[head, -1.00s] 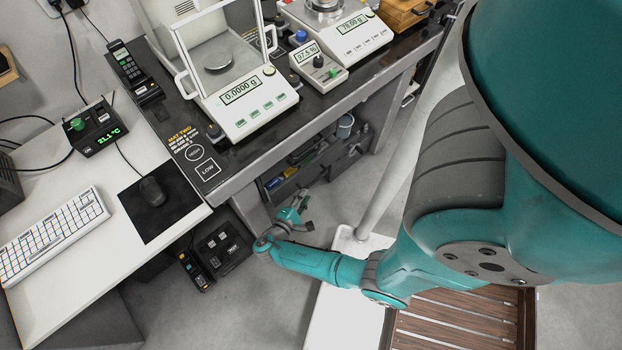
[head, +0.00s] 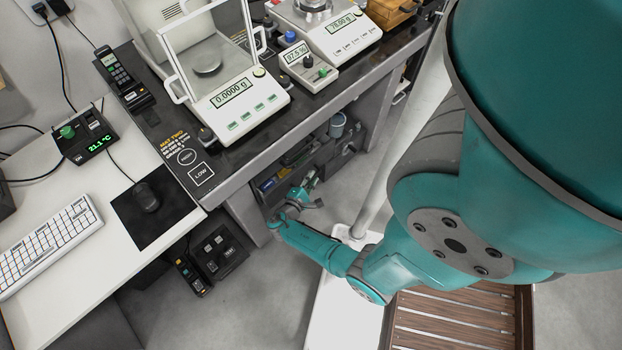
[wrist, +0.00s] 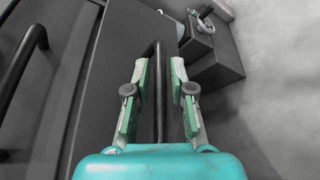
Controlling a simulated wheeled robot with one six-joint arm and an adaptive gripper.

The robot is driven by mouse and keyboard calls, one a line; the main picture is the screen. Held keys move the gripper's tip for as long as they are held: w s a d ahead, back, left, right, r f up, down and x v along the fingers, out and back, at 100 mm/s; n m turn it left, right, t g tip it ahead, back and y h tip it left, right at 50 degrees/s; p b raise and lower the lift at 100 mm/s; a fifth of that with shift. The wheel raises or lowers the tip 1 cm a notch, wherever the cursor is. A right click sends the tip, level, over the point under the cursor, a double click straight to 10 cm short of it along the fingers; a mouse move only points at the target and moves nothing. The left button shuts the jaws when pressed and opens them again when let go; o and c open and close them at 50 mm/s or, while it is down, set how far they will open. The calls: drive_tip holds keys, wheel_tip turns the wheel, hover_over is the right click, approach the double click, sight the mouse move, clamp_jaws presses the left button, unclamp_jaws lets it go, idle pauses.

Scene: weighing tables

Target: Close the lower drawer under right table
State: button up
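Dark grey drawer fronts show under the table in the wrist view, with one long black handle (wrist: 25,75) at the left and a second black bar handle (wrist: 159,100) in the middle. The middle handle is on the drawer front nearer the floor (wrist: 122,60), which looks like the lower drawer. My gripper (wrist: 160,72) is open, its green-padded fingers on either side of the middle handle, with gaps left and right. How far the drawer stands out is unclear.
The right table (head: 240,172) carries balances above. A grey box (wrist: 218,68) with items on it stands close at the right in the wrist view. A white pole (head: 385,165) and wooden slatted platform (head: 455,325) are near my arm. Black devices (head: 215,252) sit left.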

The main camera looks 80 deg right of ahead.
sight(299, 177)
clamp_jaws()
drive_tip(key=shift+w+d, duration=0.4)
drive_tip(key=shift+w, duration=0.25)
drive_tip(key=shift+w+d, duration=0.35)
drive_tip(key=shift+w, duration=0.3)
drive_tip(key=shift+w+d, duration=0.4)
drive_tip(key=shift+w, duration=0.25)
unclamp_jaws()
drive_tip(key=v, duration=1.2)
